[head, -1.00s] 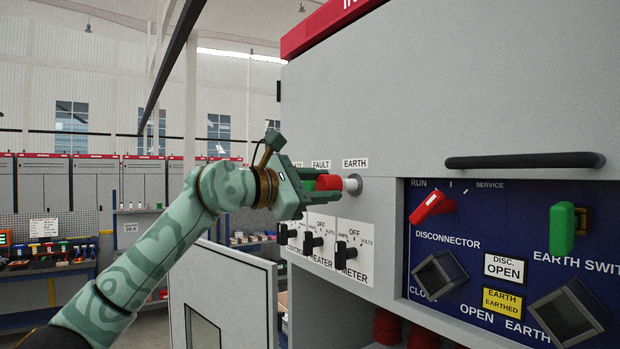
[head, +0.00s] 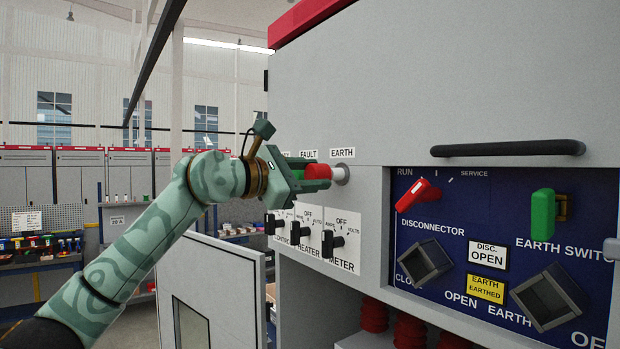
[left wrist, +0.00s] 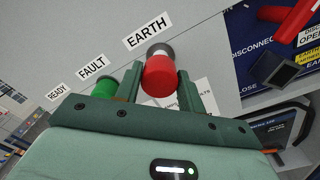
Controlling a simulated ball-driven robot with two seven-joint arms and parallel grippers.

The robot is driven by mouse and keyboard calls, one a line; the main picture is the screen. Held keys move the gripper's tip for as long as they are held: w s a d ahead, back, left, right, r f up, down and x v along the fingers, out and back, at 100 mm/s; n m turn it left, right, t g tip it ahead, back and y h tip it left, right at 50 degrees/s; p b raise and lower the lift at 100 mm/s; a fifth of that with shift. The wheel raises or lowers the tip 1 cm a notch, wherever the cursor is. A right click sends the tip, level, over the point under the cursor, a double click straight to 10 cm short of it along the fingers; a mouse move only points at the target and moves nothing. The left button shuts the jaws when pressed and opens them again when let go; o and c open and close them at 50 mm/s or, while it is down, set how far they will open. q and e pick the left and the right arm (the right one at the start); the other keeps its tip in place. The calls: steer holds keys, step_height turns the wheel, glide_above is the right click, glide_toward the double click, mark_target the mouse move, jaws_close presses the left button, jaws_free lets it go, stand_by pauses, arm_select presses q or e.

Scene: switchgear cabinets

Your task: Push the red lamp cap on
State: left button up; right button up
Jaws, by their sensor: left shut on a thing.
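The red lamp cap (head: 319,172) is between the fingers of my left gripper (head: 317,179), which is shut on it. In the left wrist view the red cap (left wrist: 159,77) shows its rounded front between the two green fingers (left wrist: 158,88). It is in line with the pale lamp (head: 339,174) under the EARTH label (head: 342,153) on the cabinet front. A white part shows between cap and grey ring; I cannot tell whether the cap touches the lamp or how far on it is. My right gripper is not in view.
A green lamp (left wrist: 104,90) is close beside the left finger, under the FAULT label (left wrist: 92,68). Black rotary switches (head: 334,243) sit below the gripper. A black handle bar (head: 508,148) and the blue switch panel (head: 440,205) are to the right. A grey door (head: 212,270) stands open below.

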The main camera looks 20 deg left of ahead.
arm_select(q)
steer(key=shift+p, duration=0.3)
steer(key=shift+c, duration=0.4)
stand_by(0.6)
steer(key=shift+p+x, duration=1.35)
steer(key=shift+x, duration=0.45)
steer(key=o, duration=1.2)
steer(key=b+v, duration=0.2)
steer(key=v, duration=0.1)
steer(key=b+v, duration=0.1)
steer(key=v, duration=0.1)
steer(key=shift+s+a+f+b, duration=0.1)
steer(key=shift+a+f+b, duration=0.1)
steer(key=shift+f+b, duration=0.1)
steer(key=b+v, duration=0.1)
steer(key=v, duration=0.2)
steer(key=b+v, duration=0.1)
steer(key=v, duration=0.3)
steer(key=b+v, duration=0.1)
steer(key=v, duration=0.3)
steer(key=shift+r+b, duration=0.4)
